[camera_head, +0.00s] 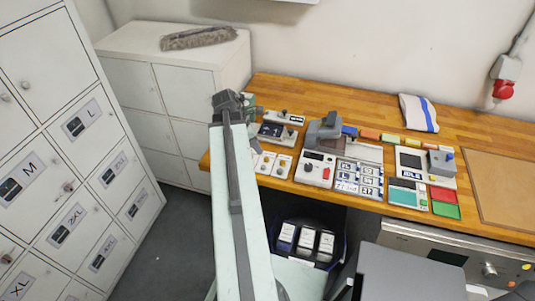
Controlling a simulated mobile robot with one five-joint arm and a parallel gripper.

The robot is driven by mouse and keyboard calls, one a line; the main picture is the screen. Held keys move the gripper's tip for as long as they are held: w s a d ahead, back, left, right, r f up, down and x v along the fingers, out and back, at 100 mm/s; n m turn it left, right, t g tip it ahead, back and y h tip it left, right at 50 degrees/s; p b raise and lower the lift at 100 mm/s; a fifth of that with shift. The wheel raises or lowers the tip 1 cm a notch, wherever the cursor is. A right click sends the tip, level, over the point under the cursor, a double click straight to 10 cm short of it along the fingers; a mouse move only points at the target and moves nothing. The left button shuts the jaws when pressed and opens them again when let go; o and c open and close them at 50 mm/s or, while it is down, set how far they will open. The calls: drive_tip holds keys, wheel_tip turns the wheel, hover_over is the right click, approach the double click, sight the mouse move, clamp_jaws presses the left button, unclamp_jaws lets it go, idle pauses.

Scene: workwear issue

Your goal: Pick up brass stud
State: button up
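I cannot pick out a brass stud anywhere in the head view; it is too small or hidden. My arm reaches up from the bottom middle to the left end of the wooden worktop (345,101). Its dark end, with my gripper (230,103), is beside the worktop's back left part. The fingers are hidden or too small, so I cannot tell whether they are open or shut, or hold anything. My arm covers part of the worktop's left edge.
Grey devices and trays crowd the worktop, including a press-like machine (325,131) and a panel with a red knob (315,169). A cloth with a blue stripe (418,113) lies behind. White lockers (80,150) stand left. A dark bin (284,262) holds white packs below.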

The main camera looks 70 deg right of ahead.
sight(265, 159)
drive_tip(key=b+x, duration=0.7)
drive_tip(key=x, duration=0.1)
drive_tip(key=shift+w+a, duration=0.1)
drive_tip(key=shift+r, duration=0.1)
clamp_jaws()
